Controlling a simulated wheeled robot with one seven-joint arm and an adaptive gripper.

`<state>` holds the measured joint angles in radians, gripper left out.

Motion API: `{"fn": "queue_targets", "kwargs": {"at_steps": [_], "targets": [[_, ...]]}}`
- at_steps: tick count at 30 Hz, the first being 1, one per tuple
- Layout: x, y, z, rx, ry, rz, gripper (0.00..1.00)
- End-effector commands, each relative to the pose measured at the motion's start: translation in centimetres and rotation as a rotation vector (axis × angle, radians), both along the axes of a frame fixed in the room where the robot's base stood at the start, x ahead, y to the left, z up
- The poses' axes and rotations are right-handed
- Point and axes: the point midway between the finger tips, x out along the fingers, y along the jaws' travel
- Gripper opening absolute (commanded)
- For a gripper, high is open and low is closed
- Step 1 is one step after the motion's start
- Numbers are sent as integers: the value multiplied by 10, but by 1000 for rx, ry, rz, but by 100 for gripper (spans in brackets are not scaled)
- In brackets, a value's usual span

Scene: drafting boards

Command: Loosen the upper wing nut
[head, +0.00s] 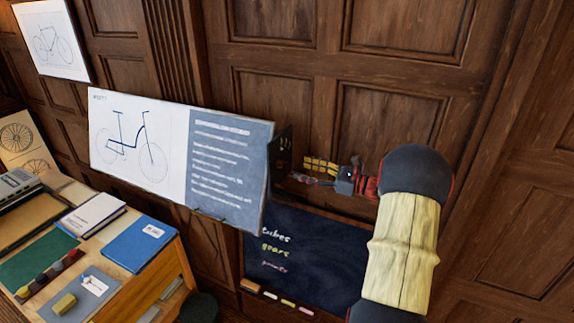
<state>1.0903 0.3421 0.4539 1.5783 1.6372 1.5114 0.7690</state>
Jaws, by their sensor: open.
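The drafting board (230,160) carries a bicycle drawing on its white left part and pale writing on its blue-grey right part. A dark bracket plate (284,148) stands at its right end, with small pale marks on it. I cannot make out the upper wing nut or tell it from these marks at this size. My gripper (306,179) is open and points left toward the bracket's lower part, just right of the board's edge. I see nothing held in it. Whether the fingertips touch the bracket cannot be told.
A desk at lower left bears a blue book (138,243) and other items. Wood panelling (390,120) backs everything.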

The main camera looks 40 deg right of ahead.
Motion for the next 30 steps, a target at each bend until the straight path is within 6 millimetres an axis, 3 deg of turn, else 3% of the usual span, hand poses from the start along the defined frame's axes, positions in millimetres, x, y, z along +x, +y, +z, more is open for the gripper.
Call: {"fn": "queue_targets", "kwargs": {"at_steps": [13,25,30], "targets": [[58,25,1,-4,2,2,59],[66,28,0,-5,1,1,59],[65,28,0,-5,1,1,50]]}}
